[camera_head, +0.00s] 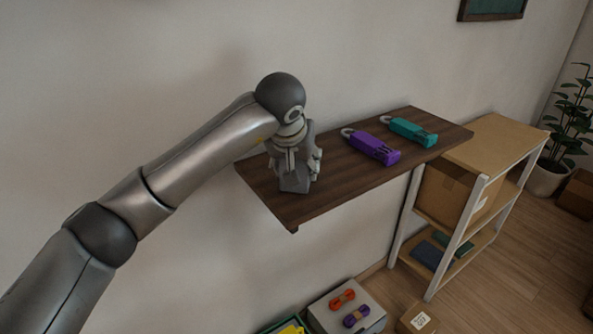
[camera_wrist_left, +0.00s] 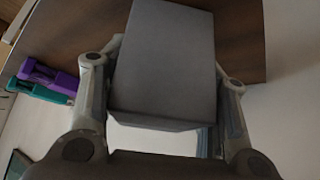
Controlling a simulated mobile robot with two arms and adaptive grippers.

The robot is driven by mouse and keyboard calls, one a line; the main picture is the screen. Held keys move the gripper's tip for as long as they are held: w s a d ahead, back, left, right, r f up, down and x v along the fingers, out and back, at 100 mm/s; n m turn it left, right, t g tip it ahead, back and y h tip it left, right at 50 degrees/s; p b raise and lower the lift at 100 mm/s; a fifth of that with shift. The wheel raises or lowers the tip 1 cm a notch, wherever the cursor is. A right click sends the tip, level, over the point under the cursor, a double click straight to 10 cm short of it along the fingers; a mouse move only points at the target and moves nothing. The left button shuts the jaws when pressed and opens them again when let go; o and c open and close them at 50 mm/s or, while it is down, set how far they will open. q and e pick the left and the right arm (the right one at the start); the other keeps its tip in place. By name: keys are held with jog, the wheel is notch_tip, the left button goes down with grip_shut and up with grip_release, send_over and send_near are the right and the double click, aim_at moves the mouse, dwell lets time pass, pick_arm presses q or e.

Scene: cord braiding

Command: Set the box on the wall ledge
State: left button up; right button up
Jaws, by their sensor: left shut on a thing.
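The grey box (camera_wrist_left: 165,60) is between the fingers of my left gripper in the left wrist view. My left gripper (camera_head: 297,170) is shut on it, at the left end of the brown wall ledge (camera_head: 320,205) in the head view. The lower part of the box (camera_head: 293,183) shows below the fingers, against the ledge. I cannot tell whether the box touches the ledge or hangs just above it. The ledge also shows behind the box in the left wrist view (camera_wrist_left: 240,40). My right gripper is in neither view.
A purple tool (camera_head: 372,147) and a teal tool (camera_head: 410,131) lie on the ledge to the right. A wooden shelf unit (camera_head: 500,140) stands beyond the ledge's right end. A grey box with orange and purple cord bundles (camera_head: 347,306) is on the floor below.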

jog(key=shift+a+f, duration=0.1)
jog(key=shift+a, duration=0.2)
pick_arm(q)
jog(key=shift+f, duration=0.15)
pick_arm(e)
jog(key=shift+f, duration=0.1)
pick_arm(q)
jog(key=o, duration=1.2)
jog(key=shift+f, duration=0.1)
jog(key=shift+c, duration=0.2)
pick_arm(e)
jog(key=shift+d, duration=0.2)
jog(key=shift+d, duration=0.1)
pick_arm(q)
jog(key=shift+r, duration=0.3)
jog(key=b+v, duration=0.1)
jog(key=v, duration=1.1)
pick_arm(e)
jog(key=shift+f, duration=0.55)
